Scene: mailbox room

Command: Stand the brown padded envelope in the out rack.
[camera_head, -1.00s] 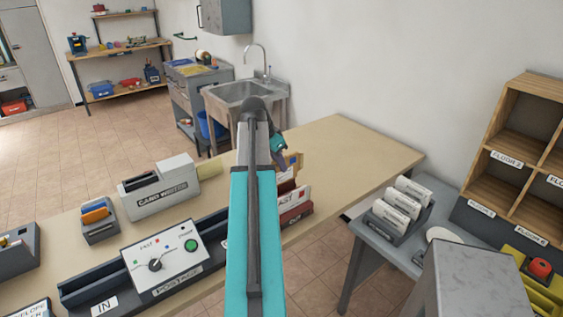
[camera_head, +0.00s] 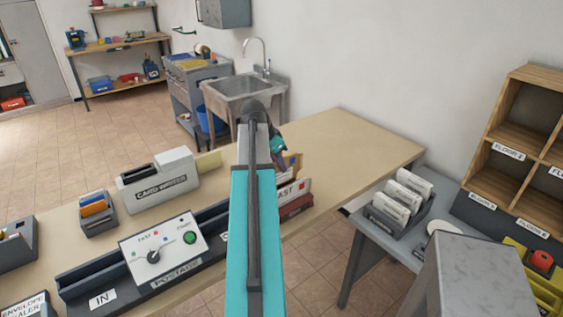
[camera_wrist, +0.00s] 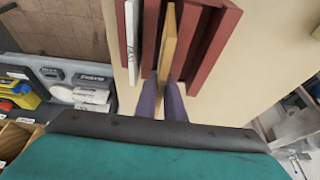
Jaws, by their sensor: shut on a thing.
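The brown padded envelope (camera_wrist: 169,45) stands edge-on between the jaws of my gripper (camera_wrist: 163,100) in the wrist view, and the gripper is shut on it. The envelope is between walls of the dark red rack (camera_wrist: 212,45), beside a white envelope (camera_wrist: 131,40). Whether its lower edge touches the rack floor is hidden. In the head view the brown envelope (camera_head: 293,163) shows behind the white envelope (camera_head: 292,190), above the red rack (camera_head: 296,207). My arm covers the rack's left part there.
A grey side table with a rack of white envelopes (camera_head: 400,198) is at the right. The tabletop beyond the red rack is clear.

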